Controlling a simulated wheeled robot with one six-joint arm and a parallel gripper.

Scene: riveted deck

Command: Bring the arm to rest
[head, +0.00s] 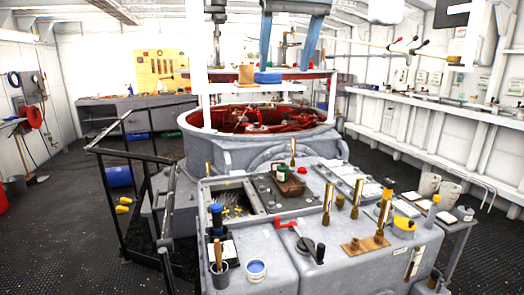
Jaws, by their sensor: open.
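My gripper is not in view in the head view, and no part of my arm can be made out for certain. Nothing there is seen being held.
A large round machine housing (200,150) with a red interior stands behind the machine top. A black railing (125,180) stands at the left. A blue drum (118,177) lies beyond it. A white shelf (430,110) runs along the right wall. Dark floor (60,210) is open at left.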

